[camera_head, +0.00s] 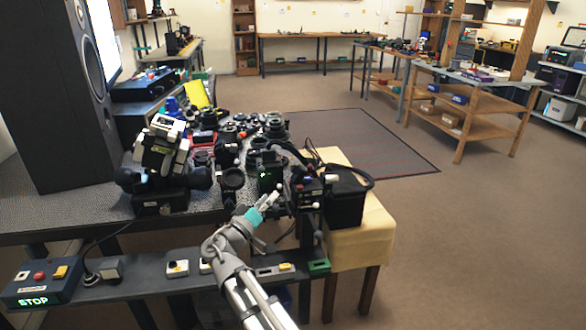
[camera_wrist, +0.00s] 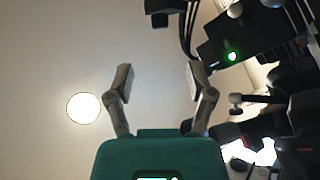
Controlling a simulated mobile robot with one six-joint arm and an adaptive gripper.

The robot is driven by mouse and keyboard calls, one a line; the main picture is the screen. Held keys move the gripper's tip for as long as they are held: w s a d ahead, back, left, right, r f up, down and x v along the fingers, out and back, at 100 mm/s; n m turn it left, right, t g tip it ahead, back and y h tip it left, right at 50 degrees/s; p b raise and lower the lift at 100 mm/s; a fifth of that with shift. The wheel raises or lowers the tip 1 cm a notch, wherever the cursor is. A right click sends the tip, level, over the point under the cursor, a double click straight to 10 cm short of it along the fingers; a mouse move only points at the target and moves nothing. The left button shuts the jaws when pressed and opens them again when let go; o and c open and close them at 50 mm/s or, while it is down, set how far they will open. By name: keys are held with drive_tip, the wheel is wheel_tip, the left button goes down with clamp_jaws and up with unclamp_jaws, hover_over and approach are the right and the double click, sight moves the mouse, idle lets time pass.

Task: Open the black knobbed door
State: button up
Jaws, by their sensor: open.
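A black boxy device with small pale knobs (camera_head: 305,190) stands at the right end of the cluttered workbench. I cannot tell which of its panels is the door, or whether it stands open or shut. In the wrist view, a black housing with a green light (camera_wrist: 215,45) is at the upper right, and a pale-tipped knob (camera_wrist: 236,98) sticks out below it. My gripper (camera_head: 272,195) is just left of the device in the head view. In the wrist view its two fingers (camera_wrist: 160,75) are spread apart with nothing between them. They look apart from the knob.
Lenses and dark parts (camera_head: 230,150) crowd the bench left of my gripper. A black bin (camera_head: 346,205) stands on a cloth-covered table (camera_head: 365,240) to the right. A lower shelf with switches (camera_head: 140,280) runs in front. Open floor (camera_head: 470,240) lies to the right.

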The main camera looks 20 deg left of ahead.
sight(294, 173)
drive_tip(key=p+x, duration=0.3)
drive_tip(key=x, duration=0.9)
drive_tip(key=shift+c, duration=0.2)
clamp_jaws()
